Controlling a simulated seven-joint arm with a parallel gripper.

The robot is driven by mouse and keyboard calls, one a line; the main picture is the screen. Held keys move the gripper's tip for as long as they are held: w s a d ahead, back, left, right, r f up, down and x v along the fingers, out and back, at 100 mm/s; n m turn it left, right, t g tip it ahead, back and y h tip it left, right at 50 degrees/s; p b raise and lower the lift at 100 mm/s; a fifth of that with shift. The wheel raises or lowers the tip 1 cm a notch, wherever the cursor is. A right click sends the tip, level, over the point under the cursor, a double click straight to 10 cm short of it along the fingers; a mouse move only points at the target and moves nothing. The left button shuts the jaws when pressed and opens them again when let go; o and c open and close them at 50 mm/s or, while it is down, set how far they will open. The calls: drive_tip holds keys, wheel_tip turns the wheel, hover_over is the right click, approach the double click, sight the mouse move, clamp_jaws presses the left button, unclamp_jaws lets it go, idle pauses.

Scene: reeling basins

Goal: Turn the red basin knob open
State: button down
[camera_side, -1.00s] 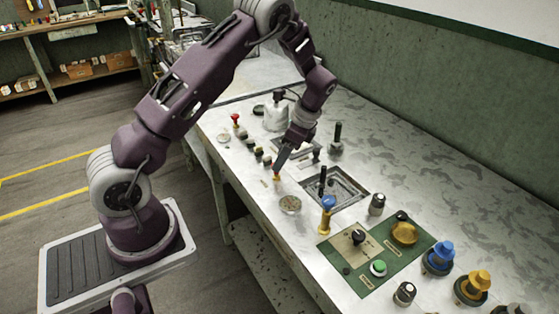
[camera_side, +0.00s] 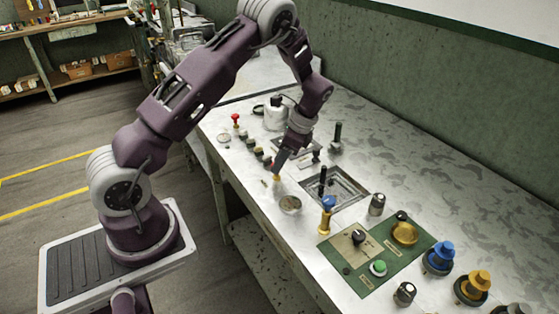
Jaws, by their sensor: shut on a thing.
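My gripper (camera_side: 278,165) points down at the bench's near side, left of the dark square basin (camera_side: 348,190). It is shut on the top of a small knob with a short yellow stem (camera_side: 277,179). A bit of red shows at the fingers; most of the knob's top is hidden by them. I cannot tell how far the knob is turned. A similar knob with a blue top and yellow stem (camera_side: 327,212) stands upright near the basin's front corner.
Close by are a round metal disc (camera_side: 290,204) and a black upright handle (camera_side: 322,180). A small red-topped piece (camera_side: 235,120) stands farther left. A green panel (camera_side: 372,281) with knobs and large blue (camera_side: 439,256) and yellow (camera_side: 476,284) knobs are at right. The back right bench is clear.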

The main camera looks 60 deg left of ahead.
drive_tip(key=n, duration=0.2)
drive_tip(key=n+g+h, duration=0.1)
drive_tip(key=n, duration=0.1)
drive_tip(key=shift+w+a+n, duration=0.15)
drive_tip(key=shift+a+n, duration=0.05)
drive_tip(key=shift+n, duration=0.1)
drive_tip(key=n+h, duration=0.2)
drive_tip(key=n, duration=0.2)
drive_tip(key=shift+a, duration=0.15)
drive_tip(key=n+h, duration=0.1)
drive_tip(key=n, duration=0.3)
drive_tip(key=shift+a+n+h, duration=0.2)
drive_tip(key=shift+n+h, duration=0.2)
drive_tip(key=shift+n+t+h, duration=0.5)
drive_tip(key=shift+n+h, duration=0.1)
drive_tip(key=shift+n, duration=1.4)
drive_tip(key=c, duration=1.1)
unclamp_jaws()
